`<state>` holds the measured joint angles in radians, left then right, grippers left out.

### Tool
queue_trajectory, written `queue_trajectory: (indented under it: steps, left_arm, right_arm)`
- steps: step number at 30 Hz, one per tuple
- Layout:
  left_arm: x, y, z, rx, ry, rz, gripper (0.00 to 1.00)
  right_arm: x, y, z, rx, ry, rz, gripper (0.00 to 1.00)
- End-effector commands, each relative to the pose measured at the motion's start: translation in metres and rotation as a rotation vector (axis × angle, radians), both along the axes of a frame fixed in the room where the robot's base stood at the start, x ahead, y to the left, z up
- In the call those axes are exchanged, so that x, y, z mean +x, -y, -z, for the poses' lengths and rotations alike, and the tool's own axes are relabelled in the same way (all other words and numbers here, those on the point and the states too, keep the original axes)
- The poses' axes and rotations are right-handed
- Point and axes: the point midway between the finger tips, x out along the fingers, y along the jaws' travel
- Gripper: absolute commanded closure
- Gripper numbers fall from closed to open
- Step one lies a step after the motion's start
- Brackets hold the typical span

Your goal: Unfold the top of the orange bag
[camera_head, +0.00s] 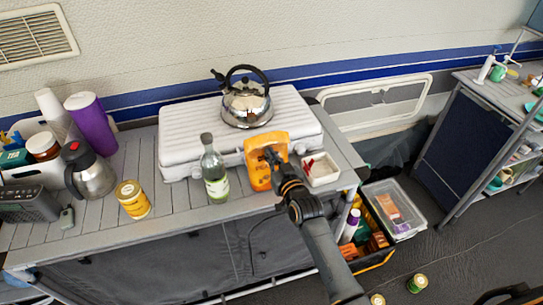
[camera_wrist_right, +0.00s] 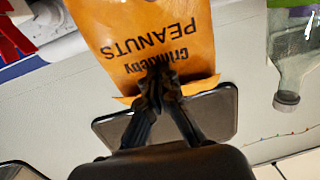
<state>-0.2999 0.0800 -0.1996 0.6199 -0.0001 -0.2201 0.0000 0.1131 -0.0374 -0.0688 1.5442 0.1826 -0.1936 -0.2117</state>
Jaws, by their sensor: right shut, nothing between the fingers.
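The orange peanuts bag (camera_head: 257,177) stands upright at the front of the white case on the table. In the right wrist view the bag (camera_wrist_right: 180,25) appears upside down, with its printed text facing the camera. An orange strip runs along its upper edge, low in that picture; I cannot tell how far it is folded. My right gripper (camera_head: 270,154) is in front of the bag's upper part. Its fingertips (camera_wrist_right: 158,74) are shut together with nothing between them, over the printed face near that edge. Whether they touch the bag is unclear.
A glass bottle (camera_head: 213,170) stands left of the bag and a small white tray (camera_head: 321,177) right of it. A kettle (camera_head: 246,104) sits on the white case (camera_head: 185,130) behind. Bare table lies between can and bottle.

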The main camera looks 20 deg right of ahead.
Motion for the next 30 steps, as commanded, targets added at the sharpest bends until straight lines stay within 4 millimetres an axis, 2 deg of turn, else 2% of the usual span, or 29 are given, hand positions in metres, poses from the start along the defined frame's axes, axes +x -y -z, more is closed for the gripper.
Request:
queue_trajectory:
  steps: [30]
  left_arm:
    - [0.000, 0.001, -0.049, -0.001, 0.000, 0.001, 0.11]
  right_arm:
    - [-0.002, 0.000, -0.049, -0.001, 0.001, 0.000, 1.00]
